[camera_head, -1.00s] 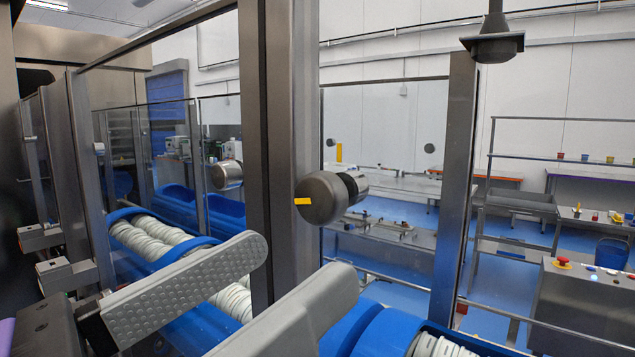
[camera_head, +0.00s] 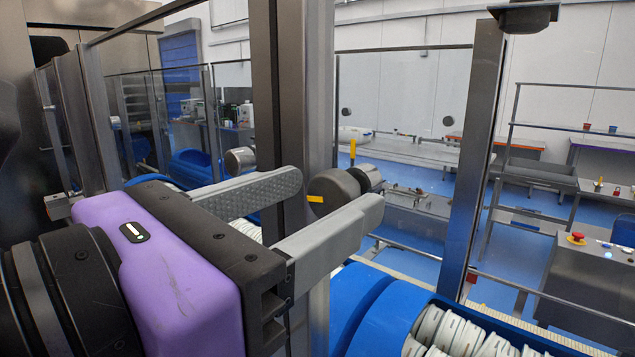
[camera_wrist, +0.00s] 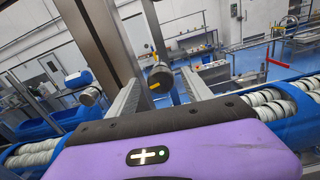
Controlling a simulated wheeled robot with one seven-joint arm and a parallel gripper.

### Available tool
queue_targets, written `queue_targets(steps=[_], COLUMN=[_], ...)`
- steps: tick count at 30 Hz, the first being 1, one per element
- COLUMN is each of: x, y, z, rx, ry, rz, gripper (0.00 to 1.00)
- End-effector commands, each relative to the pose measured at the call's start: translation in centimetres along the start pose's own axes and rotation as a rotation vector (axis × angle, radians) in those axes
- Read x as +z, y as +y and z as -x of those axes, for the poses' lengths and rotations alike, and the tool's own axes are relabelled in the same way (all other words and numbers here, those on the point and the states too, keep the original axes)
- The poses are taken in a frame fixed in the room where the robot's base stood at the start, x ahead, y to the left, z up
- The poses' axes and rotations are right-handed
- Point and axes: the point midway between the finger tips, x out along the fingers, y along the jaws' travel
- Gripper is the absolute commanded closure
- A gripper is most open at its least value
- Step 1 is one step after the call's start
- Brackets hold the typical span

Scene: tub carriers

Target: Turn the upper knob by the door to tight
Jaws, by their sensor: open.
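The upper knob (camera_head: 334,191) is a dark metal disc with a yellow mark on its face, on the grey upright post (camera_head: 290,120). My gripper (camera_head: 338,200) is open, its two grey fingers reaching toward the knob. In the head view one finger passes left of the knob and the other lies in front of its lower right side. In the wrist view the knob (camera_wrist: 160,78) shows between and just beyond the fingertips. I cannot tell whether either finger touches it.
Another metal knob (camera_head: 240,161) is further left. Blue tubs holding pale stacked items (camera_head: 470,335) lie below on the right. Glass panels and a second post (camera_head: 475,160) stand right of the knob. A control box with a red button (camera_head: 577,238) is at far right.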

Motion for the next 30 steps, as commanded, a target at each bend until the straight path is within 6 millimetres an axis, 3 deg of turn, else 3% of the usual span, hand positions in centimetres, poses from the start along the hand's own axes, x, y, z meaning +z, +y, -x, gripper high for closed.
queue_targets(steps=[8, 17, 30], x=[-0.05, -0.04, -0.6], y=[-0.02, -0.02, -0.13], z=[-0.15, -0.12, -0.1], rx=[0.0, 0.0, 0.0], ry=[0.0, 0.0, 0.0], rz=[0.0, 0.0, -0.101], gripper=[0.43, 1.0, 1.0])
